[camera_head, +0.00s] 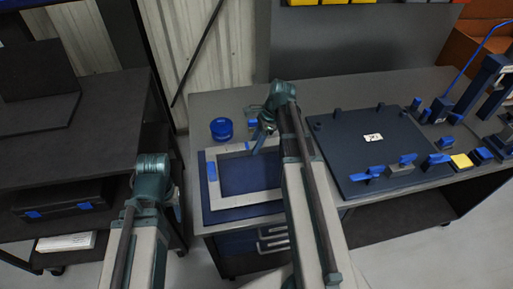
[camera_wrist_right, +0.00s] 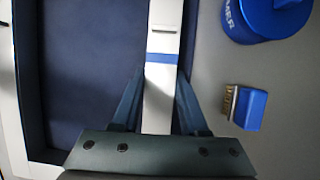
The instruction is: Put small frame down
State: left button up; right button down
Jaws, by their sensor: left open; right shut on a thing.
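The small frame (camera_head: 247,197) is a pale rectangular frame with blue marks, over a dark blue mat (camera_head: 232,214) on the left end of the bench. My right gripper (camera_head: 262,138) is at its far bar. In the right wrist view, the gripper (camera_wrist_right: 158,115) is shut on that pale bar of the frame (camera_wrist_right: 161,55), across from a blue stripe, with the mat (camera_wrist_right: 95,60) below. I cannot tell whether the frame touches the mat. The frame's right side is partly hidden by my right arm. My left gripper (camera_head: 177,205) is open and empty, left of the bench.
A round blue tin (camera_head: 221,128) and a small blue-handled brush (camera_wrist_right: 247,107) lie just beyond the frame. A dark plate (camera_head: 365,145) with blue clamps fills the bench to the right. A dark shelf (camera_head: 75,125) stands left. Drawers (camera_head: 270,240) are under the bench.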

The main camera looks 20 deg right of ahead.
jog(key=shift+r, duration=0.1)
jog(key=shift+f, duration=0.2)
jog(key=shift+c, duration=2.2)
grip_release()
jog(key=shift+r, duration=0.1)
jog(key=shift+r, duration=0.15)
jog(key=p+v, duration=1.1)
jog(key=shift+d+r, duration=0.15)
jog(key=shift+r, duration=0.25)
